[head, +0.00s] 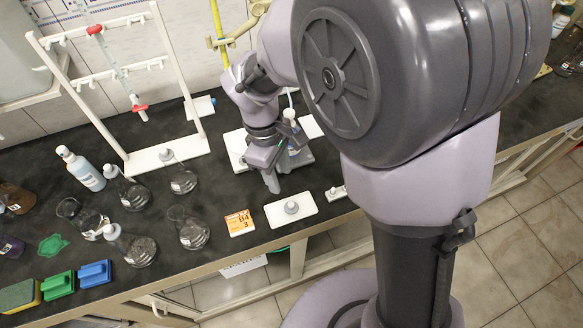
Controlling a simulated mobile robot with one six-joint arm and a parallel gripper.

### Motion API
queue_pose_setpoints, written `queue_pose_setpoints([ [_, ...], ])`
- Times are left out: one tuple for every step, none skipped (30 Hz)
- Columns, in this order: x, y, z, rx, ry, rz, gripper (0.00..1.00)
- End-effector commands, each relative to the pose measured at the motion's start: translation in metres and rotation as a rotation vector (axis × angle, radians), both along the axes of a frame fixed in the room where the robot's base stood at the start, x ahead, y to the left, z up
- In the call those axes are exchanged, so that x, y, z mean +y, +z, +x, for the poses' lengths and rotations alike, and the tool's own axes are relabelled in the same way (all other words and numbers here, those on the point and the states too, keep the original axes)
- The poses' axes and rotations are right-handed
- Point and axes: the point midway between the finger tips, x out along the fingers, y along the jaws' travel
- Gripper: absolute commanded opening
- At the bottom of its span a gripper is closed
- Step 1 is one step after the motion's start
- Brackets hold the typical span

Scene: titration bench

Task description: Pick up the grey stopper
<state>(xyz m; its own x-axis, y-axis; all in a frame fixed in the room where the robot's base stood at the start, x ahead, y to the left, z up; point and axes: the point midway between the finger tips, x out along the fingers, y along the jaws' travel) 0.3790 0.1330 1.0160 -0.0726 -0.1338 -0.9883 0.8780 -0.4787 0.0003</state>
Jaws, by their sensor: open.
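A small grey stopper (291,207) sits on a white tile (305,211) near the front edge of the dark bench. Another small grey piece (333,190) is on a narrow white base to its right, partly cut off by my arm. My gripper (272,183) points down behind and slightly left of the white tile, apart from the stopper. The gripper is open and I see nothing between its fingers. My arm covers the bench to the right of it.
An orange-labelled white block (239,222) lies left of the tile. Glass flasks (189,229) and a wash bottle (81,169) stand further left. A bottle (293,140) is close behind my gripper.

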Motion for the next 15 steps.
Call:
queue_pose_setpoints([
  [-0.003, -0.023, -0.001, 0.002, -0.002, -0.001, 0.42],
  [-0.004, -0.032, -0.002, 0.003, -0.003, -0.001, 0.42],
  [-0.006, -0.043, -0.003, 0.002, -0.003, -0.001, 0.42],
  [-0.007, -0.05, -0.004, 0.002, -0.003, 0.0, 0.42],
  [-0.008, -0.056, -0.004, 0.0, -0.003, 0.0, 0.42],
  [-0.009, -0.063, -0.004, 0.001, -0.004, -0.001, 0.42],
  [-0.009, -0.067, -0.005, 0.0, -0.004, 0.0, 0.42],
  [-0.01, -0.07, -0.005, 0.0, -0.005, 0.0, 0.42],
  [-0.01, -0.073, -0.005, 0.0, -0.005, 0.0, 0.42],
  [-0.011, -0.074, -0.005, 0.0, -0.005, 0.001, 0.42],
  [-0.011, -0.076, -0.005, -0.001, -0.005, 0.001, 0.42],
  [-0.012, -0.08, -0.005, -0.002, -0.005, 0.001, 0.42],
  [-0.014, -0.084, -0.005, -0.002, -0.006, 0.001, 0.42],
  [-0.015, -0.089, -0.006, 0.0, -0.006, 0.001, 0.42],
  [-0.018, -0.097, -0.006, 0.0, -0.006, 0.001, 0.42],
])
